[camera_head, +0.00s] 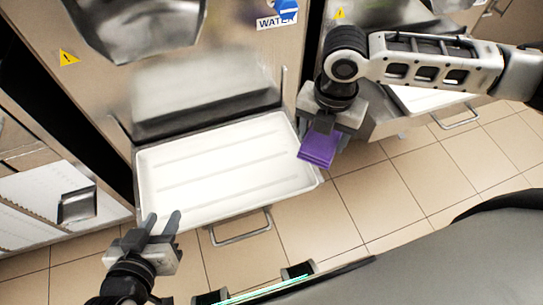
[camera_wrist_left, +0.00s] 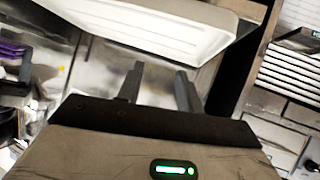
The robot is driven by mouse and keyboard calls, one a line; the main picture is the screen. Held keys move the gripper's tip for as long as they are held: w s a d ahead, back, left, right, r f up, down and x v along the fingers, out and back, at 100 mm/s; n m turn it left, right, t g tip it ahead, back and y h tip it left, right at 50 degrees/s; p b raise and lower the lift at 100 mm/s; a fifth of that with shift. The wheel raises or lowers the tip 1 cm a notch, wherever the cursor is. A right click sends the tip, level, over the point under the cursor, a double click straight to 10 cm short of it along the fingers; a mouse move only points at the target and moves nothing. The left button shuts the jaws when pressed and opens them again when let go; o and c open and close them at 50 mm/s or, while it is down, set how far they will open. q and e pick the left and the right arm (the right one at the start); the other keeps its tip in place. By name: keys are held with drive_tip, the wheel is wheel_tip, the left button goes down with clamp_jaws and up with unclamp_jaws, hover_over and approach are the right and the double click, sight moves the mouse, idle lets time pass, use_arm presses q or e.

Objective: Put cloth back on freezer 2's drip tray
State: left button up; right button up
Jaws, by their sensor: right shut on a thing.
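A purple folded cloth (camera_head: 319,148) hangs in my right gripper (camera_head: 325,122), which is shut on it. The cloth is just off the right edge of a white drip tray (camera_head: 225,165), in front of the middle freezer. The tray is empty, with shallow ridges along its floor. My left gripper (camera_head: 161,222) is open and empty near the tray's front left corner.
The freezer (camera_head: 200,85) behind the tray has a metal front and a blue "WATER" label (camera_head: 278,14). A handle (camera_head: 240,228) sticks out below the tray. Another freezer with a white tray (camera_head: 425,98) stands at right, partly behind my right arm. The tiled floor (camera_head: 400,200) is clear.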

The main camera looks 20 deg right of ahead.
drive_tip(key=w+a+f, duration=0.2)
drive_tip(key=w+a, duration=0.1)
drive_tip(key=a, duration=0.1)
drive_tip(key=b, duration=0.2)
hover_over(271, 162)
drive_tip(key=f, duration=0.5)
drive_tip(key=shift+s+d+f, duration=0.2)
drive_tip(key=shift+s+d, duration=0.05)
drive_tip(key=shift+d, duration=0.15)
drive_tip(key=shift+w+a+f, duration=0.15)
drive_tip(key=shift+a+f, duration=0.1)
drive_tip(key=shift+f, duration=0.1)
use_arm(q)
drive_tip(key=shift+f+b, duration=0.3)
drive_tip(key=shift+f, duration=0.2)
use_arm(e)
drive_tip(key=shift+w+a+f, duration=0.1)
drive_tip(key=shift+f, duration=1.6)
drive_tip(key=shift+f, duration=0.1)
drive_tip(key=o, duration=1)
